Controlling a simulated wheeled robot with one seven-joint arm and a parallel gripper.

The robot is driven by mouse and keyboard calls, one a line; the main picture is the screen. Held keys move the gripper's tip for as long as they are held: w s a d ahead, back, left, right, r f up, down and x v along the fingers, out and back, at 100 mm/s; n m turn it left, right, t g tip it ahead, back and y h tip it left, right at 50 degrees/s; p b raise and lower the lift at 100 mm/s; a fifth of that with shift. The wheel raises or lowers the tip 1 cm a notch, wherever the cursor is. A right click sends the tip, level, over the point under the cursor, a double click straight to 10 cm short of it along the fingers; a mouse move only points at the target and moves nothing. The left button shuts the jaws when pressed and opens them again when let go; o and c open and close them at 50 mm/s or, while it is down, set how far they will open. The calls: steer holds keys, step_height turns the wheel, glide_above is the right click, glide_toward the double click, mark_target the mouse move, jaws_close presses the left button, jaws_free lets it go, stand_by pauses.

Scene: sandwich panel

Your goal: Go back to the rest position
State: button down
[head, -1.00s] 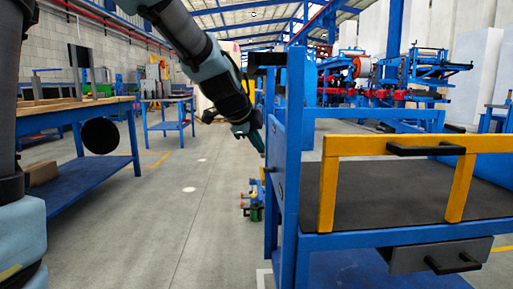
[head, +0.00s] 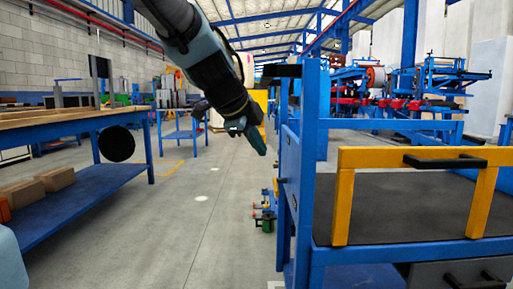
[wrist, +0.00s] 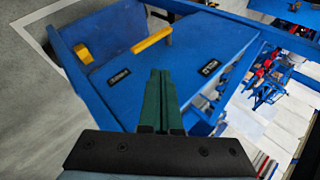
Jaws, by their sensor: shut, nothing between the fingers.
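My gripper (head: 257,143) hangs in the air at the upper middle of the head view, left of the blue cart frame. It points down and to the right. In the wrist view my gripper's green fingers (wrist: 158,78) are together with nothing between them. Beyond them in that view is a blue panelled surface (wrist: 215,40) with small black labels and a yellow bar (wrist: 152,40).
A blue cart (head: 310,160) with a yellow rail (head: 385,157) and dark top stands at the right. A blue workbench (head: 75,200) with boxes (head: 55,179) on its lower shelf is at the left. A clear grey floor aisle (head: 190,235) runs between them.

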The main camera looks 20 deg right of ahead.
steer(key=s+a+f+n+g+y, duration=0.2)
steer(key=a+f+n+y, duration=0.2)
steer(key=a+f+n, duration=1)
steer(key=s+a+f+n+g+y, duration=0.25)
steer(key=a+f+n, duration=0.75)
steer(key=a, duration=0.6)
step_height(320, 180, up, 37)
steer(key=n+p, duration=0.1)
steer(key=p, duration=3.4)
steer(key=shift+w+d+f+t+p, duration=0.15)
steer(key=shift+w+d+t+p, duration=0.05)
steer(key=shift+w+t+p, duration=0.2)
steer(key=shift+y, duration=0.25)
